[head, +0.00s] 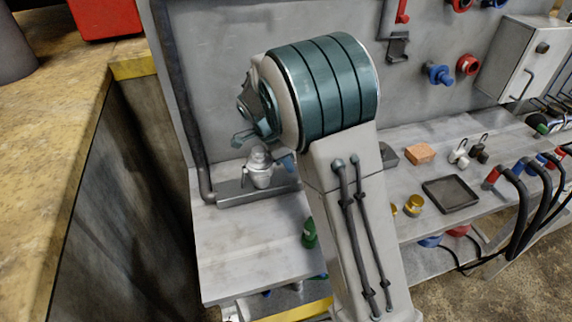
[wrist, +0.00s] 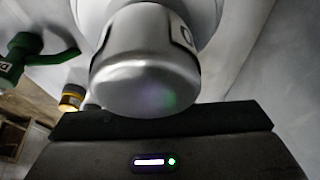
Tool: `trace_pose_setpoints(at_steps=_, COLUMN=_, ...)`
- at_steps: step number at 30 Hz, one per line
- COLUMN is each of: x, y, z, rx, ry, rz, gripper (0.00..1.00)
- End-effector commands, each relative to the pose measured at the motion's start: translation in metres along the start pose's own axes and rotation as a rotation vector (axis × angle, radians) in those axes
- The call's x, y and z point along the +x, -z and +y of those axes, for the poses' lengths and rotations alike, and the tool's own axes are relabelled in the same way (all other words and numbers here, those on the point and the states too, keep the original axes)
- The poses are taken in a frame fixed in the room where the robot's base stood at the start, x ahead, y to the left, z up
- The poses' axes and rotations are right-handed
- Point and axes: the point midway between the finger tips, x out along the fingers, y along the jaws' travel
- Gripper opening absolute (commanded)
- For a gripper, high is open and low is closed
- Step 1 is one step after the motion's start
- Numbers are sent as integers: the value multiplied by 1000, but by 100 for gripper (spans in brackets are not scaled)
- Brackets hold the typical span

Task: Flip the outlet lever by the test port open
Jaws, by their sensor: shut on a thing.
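A pale, rounded metal body (wrist: 145,75) with a dark-edged label fills the middle of the wrist view, close in front of my gripper (wrist: 160,122). Only the dark front of my gripper shows there; its fingertips are hidden. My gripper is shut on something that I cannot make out. In the head view a silver fitting (head: 261,169) stands on the bench below my wrist, with a blue part (head: 289,164) at its right, partly behind my arm. I cannot tell which part is the outlet lever or how it stands. The test port is not identifiable.
A green handle (wrist: 40,57) and a yellow-banded fitting (wrist: 72,97) are left in the wrist view. In the head view a green fitting (head: 309,233) sits at the bench front, and a dark tray (head: 450,194) lies right. The bench's left front (head: 240,246) is clear.

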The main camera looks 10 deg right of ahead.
Motion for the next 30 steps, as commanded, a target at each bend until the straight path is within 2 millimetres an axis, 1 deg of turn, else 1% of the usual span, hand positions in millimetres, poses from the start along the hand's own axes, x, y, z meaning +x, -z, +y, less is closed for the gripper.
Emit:
trace_pose_setpoints(at_steps=9, x=-3, y=0, z=-1, rx=-2, ry=3, rz=100, gripper=0)
trace_pose_setpoints(at_steps=23, x=-4, y=2, z=0, rx=-1, ry=1, rz=114, gripper=0)
trace_pose_setpoints(at_steps=24, x=-4, y=1, z=0, rx=-1, ry=1, rz=113, gripper=21)
trace_pose_setpoints(at_steps=25, x=-3, y=1, z=0, rx=-1, ry=0, rz=113, gripper=29)
trace_pose_setpoints(at_steps=26, x=-3, y=1, z=0, rx=-1, ry=0, rz=113, gripper=32)
trace_pose_setpoints(at_steps=30, x=-3, y=1, z=0, rx=-1, ry=0, rz=113, gripper=32)
